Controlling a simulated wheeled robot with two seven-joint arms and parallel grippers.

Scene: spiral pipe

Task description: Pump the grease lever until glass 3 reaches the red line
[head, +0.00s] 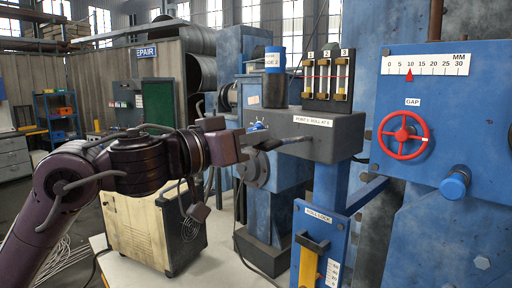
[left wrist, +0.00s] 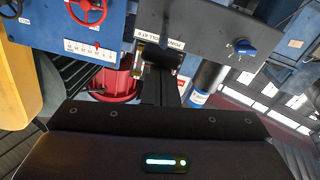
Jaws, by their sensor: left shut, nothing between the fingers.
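The gauge block holds three glasses numbered 1 to 3 on top of a grey box (head: 313,123). Glass 3 (head: 342,80) is at the right end. A red line crosses the glasses; the exact level in glass 3 is too small to tell. A dark bar (head: 290,141), possibly the grease lever, projects left from the grey box. My left gripper (head: 262,143) is shut and empty at the bar's outer end; I cannot tell whether they touch. In the left wrist view its dark fingers (left wrist: 158,88) point at the grey box front. My right gripper is not in view.
A blue knob (left wrist: 242,47) sits on the box. A red handwheel (head: 403,135) marked GAP and a millimetre scale (head: 426,65) are on the blue machine at right. A roll lock panel (head: 319,250) stands below. A beige cabinet (head: 150,230) stands behind my left arm.

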